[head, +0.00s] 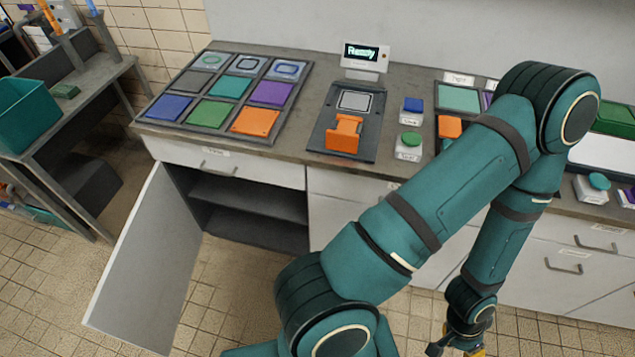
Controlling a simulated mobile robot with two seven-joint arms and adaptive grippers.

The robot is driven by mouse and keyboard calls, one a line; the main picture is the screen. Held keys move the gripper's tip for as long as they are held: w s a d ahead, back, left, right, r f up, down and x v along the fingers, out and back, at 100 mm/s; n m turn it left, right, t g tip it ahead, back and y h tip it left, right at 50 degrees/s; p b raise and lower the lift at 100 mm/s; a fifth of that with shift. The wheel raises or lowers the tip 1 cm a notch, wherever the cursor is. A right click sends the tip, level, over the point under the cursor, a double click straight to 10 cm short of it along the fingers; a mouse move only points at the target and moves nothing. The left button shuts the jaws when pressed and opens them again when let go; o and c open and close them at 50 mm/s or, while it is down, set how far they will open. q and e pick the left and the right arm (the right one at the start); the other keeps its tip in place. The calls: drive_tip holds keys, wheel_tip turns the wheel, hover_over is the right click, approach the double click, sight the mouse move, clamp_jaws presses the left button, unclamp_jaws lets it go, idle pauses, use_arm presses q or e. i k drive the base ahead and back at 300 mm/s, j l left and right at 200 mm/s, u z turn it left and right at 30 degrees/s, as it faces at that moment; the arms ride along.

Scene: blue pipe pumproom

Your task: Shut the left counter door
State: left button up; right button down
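The left counter door (150,262) is a pale grey panel that stands wide open, swung out from the left end of the counter (400,88). Behind it the dark cabinet opening (245,205) shows an empty inner shelf. My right arm crosses the middle and right of the view, and its gripper (463,346) hangs low at the bottom edge, well to the right of the door. The gripper is partly cut off, so its fingers cannot be judged. My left gripper is not in view.
A tray of coloured tiles (228,88) and an orange-fronted device (345,130) sit on the countertop. A closed drawer (225,165) is above the opening. A grey bench with a teal bin (28,115) stands left. The tiled floor before the opening is clear.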

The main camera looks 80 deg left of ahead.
sight(138, 299)
drive_tip(key=k+l, duration=0.2)
drive_tip(key=k+l+u, duration=0.15)
drive_tip(key=k, duration=0.25)
drive_tip(key=k+u, duration=0.4)
drive_tip(key=k, duration=0.5)
drive_tip(key=k+j+u, duration=0.2)
drive_tip(key=k, duration=0.2)
drive_tip(key=k+j+u, duration=0.35)
drive_tip(key=j, duration=0.2)
drive_tip(key=k+j+u, duration=0.1)
drive_tip(key=j, duration=0.25)
drive_tip(key=k+j+u, duration=0.15)
drive_tip(key=j, duration=0.2)
drive_tip(key=i+j, duration=0.15)
drive_tip(key=j, duration=0.15)
drive_tip(key=i+j+u, duration=0.15)
drive_tip(key=j, duration=0.15)
drive_tip(key=i+j, duration=0.1)
drive_tip(key=j, duration=0.2)
drive_tip(key=k+j, duration=0.1)
drive_tip(key=j, duration=0.5)
drive_tip(key=i+z, duration=0.1)
drive_tip(key=l, duration=0.05)
